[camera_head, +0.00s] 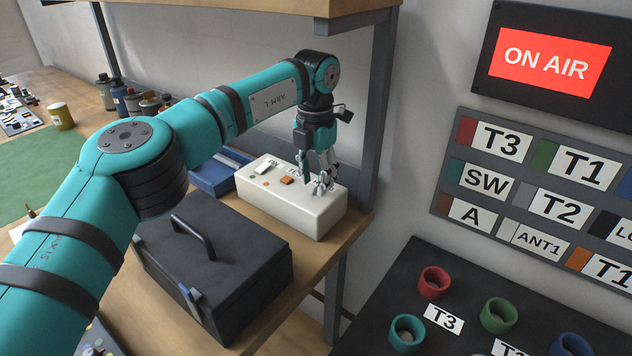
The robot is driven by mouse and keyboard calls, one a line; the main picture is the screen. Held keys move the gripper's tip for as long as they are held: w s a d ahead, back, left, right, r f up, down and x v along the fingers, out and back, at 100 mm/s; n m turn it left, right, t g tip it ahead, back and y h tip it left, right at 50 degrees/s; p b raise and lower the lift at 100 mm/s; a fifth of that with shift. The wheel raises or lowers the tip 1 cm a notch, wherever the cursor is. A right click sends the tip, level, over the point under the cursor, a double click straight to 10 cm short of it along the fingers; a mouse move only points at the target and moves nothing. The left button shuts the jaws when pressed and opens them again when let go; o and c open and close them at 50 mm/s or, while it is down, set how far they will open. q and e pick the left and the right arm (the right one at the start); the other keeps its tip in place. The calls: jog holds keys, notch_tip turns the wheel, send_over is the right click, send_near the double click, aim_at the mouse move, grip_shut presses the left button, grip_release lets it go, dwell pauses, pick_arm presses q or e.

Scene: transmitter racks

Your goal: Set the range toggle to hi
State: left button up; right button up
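A white box (290,222) stands on the wooden bench under the shelf. On its top are an orange button (287,180), a small white label with a dark part (264,166) near the left end, and a small metallic switch (322,186) near the right end. My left gripper (319,175) points down over the right end of the box, its fingertips close to the metallic switch. Its fingers look apart, with nothing clearly held. Whether they touch the switch, and which way its lever leans, I cannot tell. My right gripper is not in view.
A black toolbox (215,265) stands in front of the white box, below my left arm. A blue case (214,178) lies behind. A grey shelf post (377,110) stands close to my gripper. At right are a label panel (447,190), an ON AIR sign (552,62) and coloured rings.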

pick_arm(q)
jog(key=shift+f, duration=0.9)
grip_shut()
